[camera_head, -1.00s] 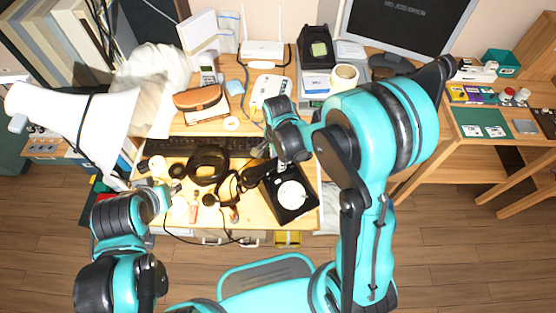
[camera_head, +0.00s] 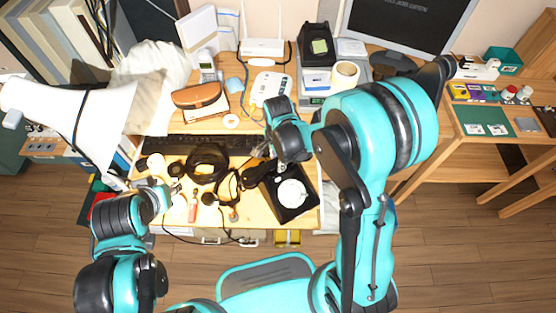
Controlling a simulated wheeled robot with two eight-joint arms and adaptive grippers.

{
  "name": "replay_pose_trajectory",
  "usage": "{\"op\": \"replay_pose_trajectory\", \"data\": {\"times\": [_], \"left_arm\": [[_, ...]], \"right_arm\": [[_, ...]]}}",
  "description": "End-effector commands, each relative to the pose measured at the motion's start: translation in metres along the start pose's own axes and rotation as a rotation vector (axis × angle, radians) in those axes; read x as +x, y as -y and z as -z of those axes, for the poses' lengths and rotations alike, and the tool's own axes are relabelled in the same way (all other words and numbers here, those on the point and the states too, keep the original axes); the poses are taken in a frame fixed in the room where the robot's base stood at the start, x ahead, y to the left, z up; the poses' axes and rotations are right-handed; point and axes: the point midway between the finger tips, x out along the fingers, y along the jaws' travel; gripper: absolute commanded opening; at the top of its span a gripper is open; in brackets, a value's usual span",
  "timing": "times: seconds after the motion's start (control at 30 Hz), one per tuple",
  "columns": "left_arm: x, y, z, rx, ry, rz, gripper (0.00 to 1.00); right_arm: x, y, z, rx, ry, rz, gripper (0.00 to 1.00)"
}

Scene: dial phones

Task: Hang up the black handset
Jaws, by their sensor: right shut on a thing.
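The black dial phone (camera_head: 291,194) with a pale round dial sits near the desk's front edge, right of centre. My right gripper (camera_head: 262,160) reaches down just behind the phone and is shut on the black handset (camera_head: 257,176). The handset is partly hidden by my gripper and wrist, and I cannot tell whether it touches the phone's cradle. A dark cord lies left of the phone. My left gripper (camera_head: 163,191) is over the desk's front left; its fingers are too small and bright to read.
Black headphones (camera_head: 207,162), a keyboard (camera_head: 205,143) and small items lie left of the phone. A brown case (camera_head: 200,97), a router (camera_head: 262,48) and a tape roll (camera_head: 345,74) stand behind. A white lamp (camera_head: 75,110) hangs over the left side. The wooden side table (camera_head: 470,140) is at right.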

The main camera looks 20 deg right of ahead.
Motion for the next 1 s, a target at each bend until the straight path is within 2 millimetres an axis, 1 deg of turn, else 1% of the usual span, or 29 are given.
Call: {"op": "replay_pose_trajectory", "data": {"times": [0.23, 0.43, 0.47, 0.5, 0.53, 0.57, 0.87, 0.97, 1.0], "left_arm": [[0.005, 0.0, -0.004, 0.0, 0.0, 0.0, 0.37], [0.004, 0.0, -0.003, 0.0, 0.0, 0.0, 0.37], [0.004, 0.0, -0.003, 0.0, 0.0, 0.0, 0.37], [0.004, 0.0, -0.003, 0.0, 0.0, 0.0, 0.37], [0.004, 0.0, -0.003, 0.0, 0.0, 0.0, 0.37], [0.004, 0.0, -0.003, 0.0, 0.0, 0.0, 0.37], [0.004, 0.0, -0.003, 0.0, 0.0, 0.0, 0.37], [0.004, 0.0, -0.003, 0.0, 0.0, 0.0, 0.37], [0.004, 0.0, -0.003, 0.0, 0.0, 0.0, 0.37]], "right_arm": [[0.007, 0.0, 0.0, 0.0, 0.0, 0.0, 0.0], [0.006, 0.0, 0.0, 0.0, 0.0, 0.0, 0.0], [0.006, 0.0, 0.0, 0.0, 0.0, 0.0, 0.29], [0.006, 0.0, 0.0, 0.0, 0.0, 0.0, 0.4], [0.006, 0.0, 0.0, 0.0, 0.0, 0.0, 0.47], [0.006, 0.0, 0.0, 0.0, 0.0, 0.0, 0.51], [0.005, 0.0, 0.0, 0.0, 0.0, 0.0, 0.51], [-0.002, 0.0, 0.0, 0.0, 0.0, 0.0, 0.51], [-0.007, 0.0, 0.0, 0.0, 0.0, 0.0, 0.51]]}}
